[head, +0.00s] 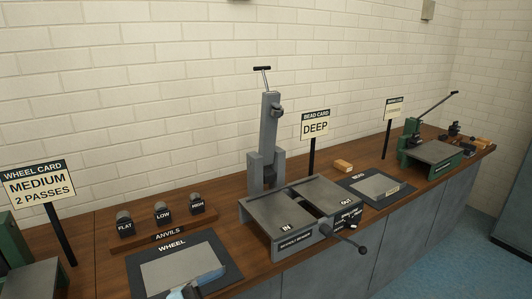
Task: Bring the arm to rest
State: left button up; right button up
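A small light-blue and dark shape (188,291) shows at the bottom edge, in front of the panel on the mat marked WHEEL. It looks like the tip of my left arm, but it is cut off by the frame, so its fingers cannot be made out. My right gripper and arm are not in view. A flat grey panel (172,270) lies on the dark WHEEL mat (226,262). Whether the blue shape touches the panel cannot be told.
A grey machine (282,216) marked IN and OUT stands mid-bench, its crank handle (362,250) jutting forward. Several anvils stand in a wooden rack (168,236). A BEAD mat (353,182) holds another grey panel (376,186). A green lever machine (432,150) stands at right. Sign cards rise on posts.

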pick_arm(q)
jog(key=s+a+f+n+t+y, duration=0.25)
jog(key=f+n+t+y, duration=0.3)
jog(key=n, duration=0.35)
jog(key=s+a+f+n+t+y, duration=0.1)
jog(key=a+f+n+t+y, duration=0.3)
jog(key=f+n+y, duration=0.35)
jog(key=s+a+f+n+g+y, duration=0.4)
jog(key=s+f+n+g, duration=0.2)
jog(key=s+f, duration=0.65)
notch_tip(320, 180, up, 16)
jog(key=m+p, duration=0.1)
jog(key=p, duration=1.7)
jog(key=shift+s+a+f, duration=0.15)
jog(key=shift+a+f, duration=0.1)
jog(key=shift+a, duration=0.15)
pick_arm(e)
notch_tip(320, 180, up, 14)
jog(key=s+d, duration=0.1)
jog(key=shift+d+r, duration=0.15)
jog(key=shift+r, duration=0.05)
pick_arm(q)
jog(key=shift+t, duration=0.25)
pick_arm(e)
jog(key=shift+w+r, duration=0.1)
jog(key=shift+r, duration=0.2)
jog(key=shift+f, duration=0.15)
